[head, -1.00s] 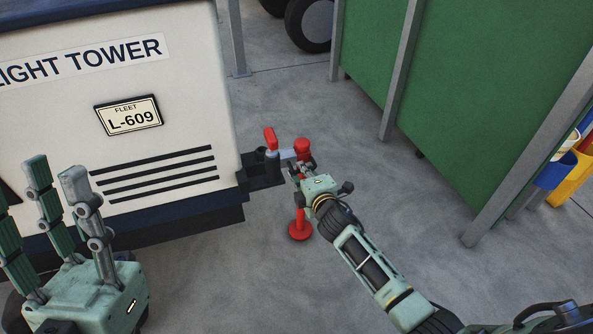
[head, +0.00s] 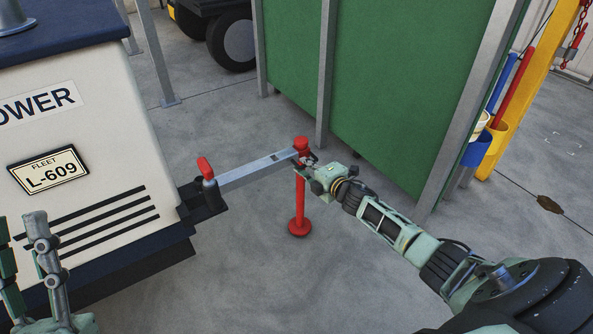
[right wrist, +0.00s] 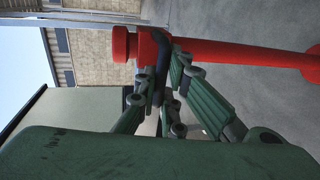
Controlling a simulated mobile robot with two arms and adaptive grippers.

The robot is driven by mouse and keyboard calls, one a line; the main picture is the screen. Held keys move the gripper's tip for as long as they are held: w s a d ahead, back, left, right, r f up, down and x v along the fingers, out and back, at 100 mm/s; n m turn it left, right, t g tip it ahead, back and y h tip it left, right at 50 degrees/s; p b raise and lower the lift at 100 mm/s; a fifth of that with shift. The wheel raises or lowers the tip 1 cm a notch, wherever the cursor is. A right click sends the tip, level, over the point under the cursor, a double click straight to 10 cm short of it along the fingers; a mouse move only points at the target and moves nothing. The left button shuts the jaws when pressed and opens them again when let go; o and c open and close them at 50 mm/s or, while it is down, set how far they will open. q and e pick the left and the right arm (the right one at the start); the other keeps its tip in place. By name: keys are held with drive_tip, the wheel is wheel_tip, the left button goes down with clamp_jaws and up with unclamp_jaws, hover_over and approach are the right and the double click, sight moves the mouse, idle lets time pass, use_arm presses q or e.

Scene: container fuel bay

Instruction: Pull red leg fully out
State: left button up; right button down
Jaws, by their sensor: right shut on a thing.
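The red leg (head: 300,198) stands upright with its round foot at the floor. It is at the outer end of a grey metal outrigger bar (head: 252,171) that reaches out from the light tower (head: 75,140). My right gripper (head: 310,161) is shut on the red leg near its top, and the fingers partly hide it. In the right wrist view the leg (right wrist: 230,55) lies across the picture, with the fingers (right wrist: 158,85) around a dark part by its top.
A red-handled latch (head: 206,170) sits on the dark bracket where the bar leaves the tower. A green panel wall (head: 370,80) with grey posts stands behind the leg. Blue and yellow bins (head: 480,150) are at right. The floor around the leg's foot is clear.

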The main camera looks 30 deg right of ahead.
drive_tip(key=shift+d, duration=0.3)
drive_tip(key=c, duration=1.8)
unclamp_jaws()
drive_tip(key=shift+d, duration=0.1)
drive_tip(key=shift+c, duration=0.2)
drive_tip(key=shift+s, duration=0.15)
drive_tip(key=v, duration=1.1)
drive_tip(key=shift+s, duration=0.4)
